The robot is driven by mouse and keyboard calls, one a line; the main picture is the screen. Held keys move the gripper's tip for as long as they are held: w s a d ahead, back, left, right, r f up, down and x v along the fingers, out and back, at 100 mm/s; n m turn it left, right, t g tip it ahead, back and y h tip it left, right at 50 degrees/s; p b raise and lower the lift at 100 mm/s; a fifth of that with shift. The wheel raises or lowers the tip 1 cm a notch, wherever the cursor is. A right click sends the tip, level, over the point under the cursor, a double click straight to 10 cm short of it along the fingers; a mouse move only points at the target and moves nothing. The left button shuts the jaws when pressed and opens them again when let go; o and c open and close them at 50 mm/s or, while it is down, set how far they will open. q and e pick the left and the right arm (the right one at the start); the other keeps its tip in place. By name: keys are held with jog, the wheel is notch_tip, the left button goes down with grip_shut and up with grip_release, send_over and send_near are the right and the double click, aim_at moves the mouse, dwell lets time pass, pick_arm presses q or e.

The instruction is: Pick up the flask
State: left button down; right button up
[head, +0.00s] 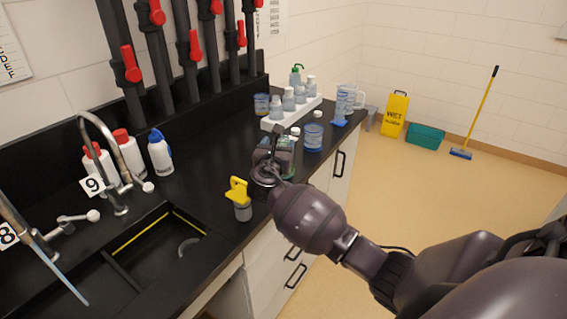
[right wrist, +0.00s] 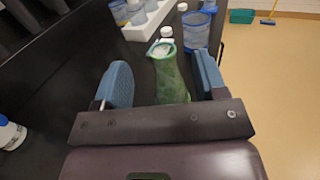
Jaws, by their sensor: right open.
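The flask, a green see-through vessel with a mesh-like look, shows in the right wrist view (right wrist: 170,80), with its pale neck farther from the gripper. My right gripper is open in the right wrist view (right wrist: 163,78), its blue finger pads on either side of the flask with gaps visible. I cannot tell how deep the flask sits between them. In the head view my right gripper (head: 270,160) is over the black counter and mostly hides the flask; only a bit of green shows behind it. My left gripper is not in view.
A blue beaker (head: 313,137) stands just beyond the gripper, near a white rack (head: 291,114) of bottles. A yellow-topped container (head: 242,207) stands near the counter's front edge, beside the sink (head: 155,250). Several wash bottles (head: 160,153) and a tap (head: 100,150) are at left.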

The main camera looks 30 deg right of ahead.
aim_at(283, 145)
notch_tip(283, 145, down, 3)
jog(key=shift+f, duration=0.1)
jog(key=shift+b+x, duration=0.6)
jog(key=shift+x, duration=3.2)
jog(key=shift+f, duration=0.15)
jog(key=shift+c, duration=0.4)
grip_shut()
